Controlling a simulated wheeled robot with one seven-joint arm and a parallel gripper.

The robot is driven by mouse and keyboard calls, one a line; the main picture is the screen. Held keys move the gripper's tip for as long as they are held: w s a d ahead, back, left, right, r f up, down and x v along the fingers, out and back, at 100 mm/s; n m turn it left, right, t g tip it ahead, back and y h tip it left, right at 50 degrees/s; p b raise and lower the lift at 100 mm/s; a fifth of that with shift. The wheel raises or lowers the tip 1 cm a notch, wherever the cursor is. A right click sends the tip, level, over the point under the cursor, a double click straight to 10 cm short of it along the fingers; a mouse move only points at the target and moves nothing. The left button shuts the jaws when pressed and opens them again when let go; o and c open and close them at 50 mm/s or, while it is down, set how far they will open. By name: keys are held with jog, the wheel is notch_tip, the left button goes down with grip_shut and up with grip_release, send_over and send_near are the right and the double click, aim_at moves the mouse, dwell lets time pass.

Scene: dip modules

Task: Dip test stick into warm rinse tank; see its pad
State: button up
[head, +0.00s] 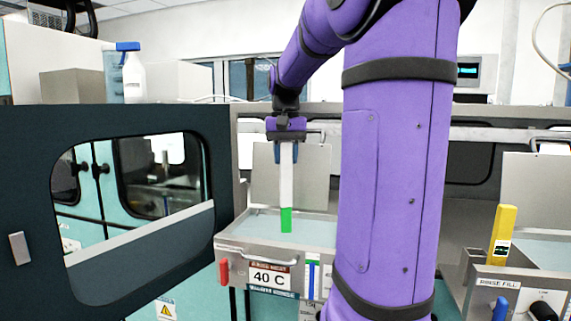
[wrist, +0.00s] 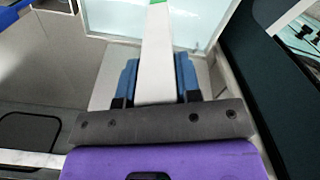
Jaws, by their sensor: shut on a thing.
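My gripper (head: 286,155) is shut on the white test stick (head: 286,180), which hangs upright, lower end down. Its pad (head: 286,220) at the lower end is green, with a sharp line against the white. The pad shows in front of the pale water of the warm rinse tank (head: 268,254), labelled 40 C. I cannot tell whether its tip touches the water. In the wrist view the stick (wrist: 155,60) runs out between the blue fingers, with a bit of green at the top edge.
A dark door with a window (head: 30,160) stands open at the left. A second tank marked rinse fill, with a yellow device (head: 503,232) at its rim, is at the right. My purple arm hides the space between the tanks. A spray bottle (head: 132,75) stands behind.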

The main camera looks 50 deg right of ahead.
jog(key=shift+r, duration=3.2)
